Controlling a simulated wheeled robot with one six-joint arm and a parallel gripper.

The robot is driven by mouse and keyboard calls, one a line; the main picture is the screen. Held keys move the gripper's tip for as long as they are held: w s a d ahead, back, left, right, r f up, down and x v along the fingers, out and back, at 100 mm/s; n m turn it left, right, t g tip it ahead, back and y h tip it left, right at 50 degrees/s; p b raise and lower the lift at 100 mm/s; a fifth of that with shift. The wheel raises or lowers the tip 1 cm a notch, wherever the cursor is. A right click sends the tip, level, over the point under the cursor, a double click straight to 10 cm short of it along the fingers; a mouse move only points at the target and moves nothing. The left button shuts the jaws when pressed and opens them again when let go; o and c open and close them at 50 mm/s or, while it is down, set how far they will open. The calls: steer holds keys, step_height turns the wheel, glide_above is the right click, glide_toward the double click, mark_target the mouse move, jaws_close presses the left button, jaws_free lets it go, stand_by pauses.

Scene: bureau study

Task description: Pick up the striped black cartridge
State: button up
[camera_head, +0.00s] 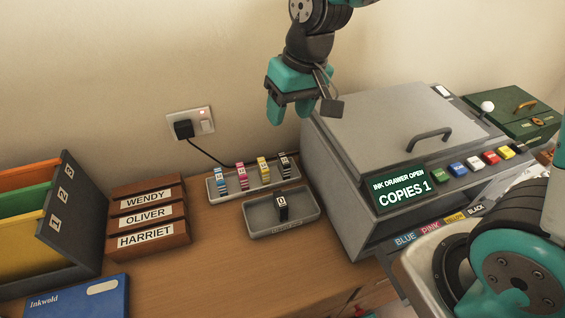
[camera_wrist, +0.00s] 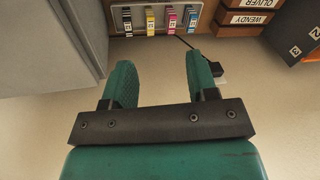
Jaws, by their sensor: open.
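The striped black cartridge (camera_head: 285,165) stands upright at the right end of a grey tray (camera_head: 222,194) on the desk. It also shows at the left end of the row in the wrist view (camera_wrist: 127,20). A yellow cartridge (camera_head: 263,168), a pink one (camera_head: 242,175) and a blue one (camera_head: 220,180) stand beside it in the same tray. Another black cartridge (camera_head: 283,207) stands alone in a nearer grey tray (camera_head: 262,234). My gripper (camera_head: 290,109) is open and empty, in the air above the cartridge row, apart from everything. Its two teal fingers show in the wrist view (camera_wrist: 160,70).
A grey copier (camera_head: 365,120) stands just right of the trays, its screen reading "INK DRAWER OPEN". A black plug (camera_head: 184,129) sits in the wall socket, its cord running to the trays. Name boxes (camera_head: 148,220) stand left; bare desk (camera_head: 215,270) lies in front.

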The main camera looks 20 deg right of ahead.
steer(key=w+d+f+m+h+p, duration=0.1)
steer(key=w+d+f+m+h, duration=0.15)
steer(key=w+f, duration=0.7)
steer(key=p, duration=0.2)
glide_above(284, 158)
steer(key=shift+t+y, duration=0.25)
steer(key=shift+t, duration=0.05)
steer(key=f, duration=1.1)
steer(key=shift+s+a+f, duration=0.15)
steer(key=shift+s+f, duration=0.15)
steer(key=shift+w+f+p, duration=0.15)
steer(key=shift+f+p, duration=0.5)
steer(key=shift+f, duration=0.8)
steer(key=shift+w+f+p, duration=0.1)
steer(key=shift+f+p, duration=0.5)
steer(key=shift+f, duration=0.8)
jaws_close()
steer(key=shift+r, duration=0.1)
step_height(284, 158, up, 20)
steer(key=b, duration=0.3)
steer(key=shift+b, duration=0.35)
